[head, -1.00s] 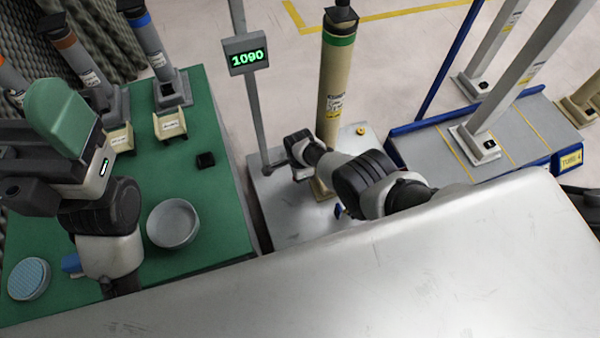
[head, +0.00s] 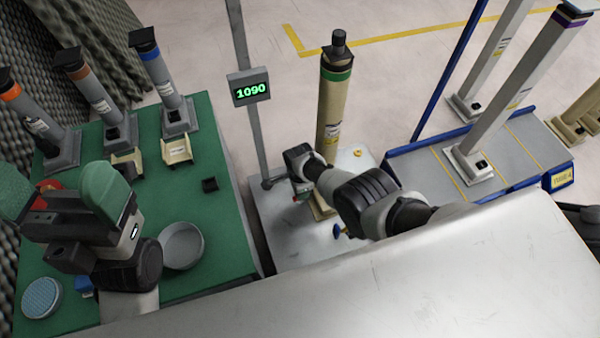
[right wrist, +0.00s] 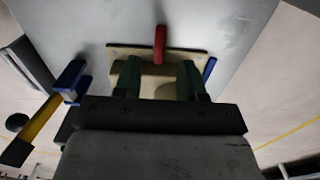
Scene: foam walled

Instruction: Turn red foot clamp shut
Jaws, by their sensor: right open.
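The red foot clamp shows as a red handle (right wrist: 160,45) in the right wrist view, at the edge of a beige foot plate (right wrist: 118,52). My right gripper (right wrist: 160,78) is open, its two green fingers apart over the plate, with the red handle just ahead of the gap. I cannot tell whether they touch. In the head view my right gripper (head: 299,188) is low beside the foot of the beige column (head: 333,110) with a green band, mostly hidden by my arm. My left gripper (head: 60,195) is open and empty above the green table, its green fingers wide apart.
A blue-and-yellow handle (right wrist: 45,118) and another blue handle (right wrist: 209,69) flank the foot. A post with a display (head: 249,88) reading 1090 stands left of the column. The green table (head: 215,235) holds a round grey dish (head: 182,246) and several tubes on stands.

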